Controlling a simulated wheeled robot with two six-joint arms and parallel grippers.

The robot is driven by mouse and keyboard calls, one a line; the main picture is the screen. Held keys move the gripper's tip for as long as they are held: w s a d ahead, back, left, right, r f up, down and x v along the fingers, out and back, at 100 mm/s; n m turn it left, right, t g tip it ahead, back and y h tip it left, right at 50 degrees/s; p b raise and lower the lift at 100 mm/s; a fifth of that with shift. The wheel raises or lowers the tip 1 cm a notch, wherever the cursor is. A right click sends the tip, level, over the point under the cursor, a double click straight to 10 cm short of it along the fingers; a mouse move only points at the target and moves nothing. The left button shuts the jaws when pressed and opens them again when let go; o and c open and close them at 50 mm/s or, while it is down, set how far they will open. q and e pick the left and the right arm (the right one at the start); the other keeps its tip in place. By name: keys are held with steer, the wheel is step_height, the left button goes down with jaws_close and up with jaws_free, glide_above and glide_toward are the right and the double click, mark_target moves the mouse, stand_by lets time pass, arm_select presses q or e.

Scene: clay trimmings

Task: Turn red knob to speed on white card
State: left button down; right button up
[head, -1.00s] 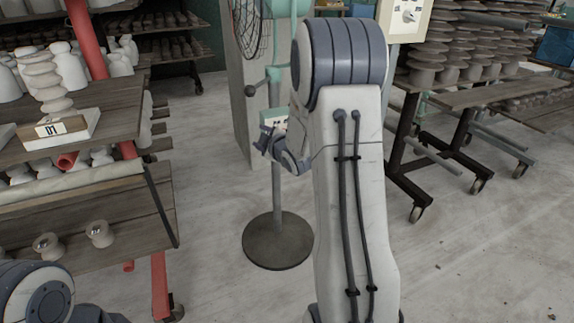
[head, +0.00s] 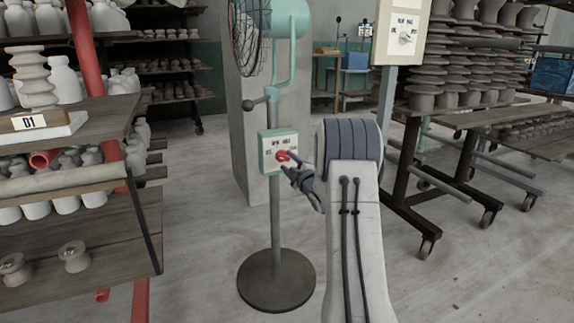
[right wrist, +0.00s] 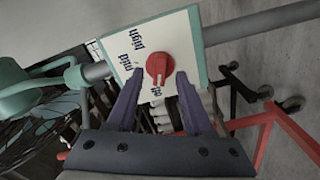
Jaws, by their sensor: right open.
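The red knob (head: 283,156) is on a small control box (head: 268,160) with a pale face and green edge, on the fan's stand. In the head view the right gripper (head: 292,168) is at the box. A white card (head: 38,122) reading like "D1" stands on the left shelf.
The green fan (head: 283,20) stands on a round dark base (head: 276,280). A loaded rack (head: 60,215) is at left, wheeled racks (head: 470,120) at right. Floor between is clear.

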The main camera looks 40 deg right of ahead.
steer(key=shift+x, duration=1.1)
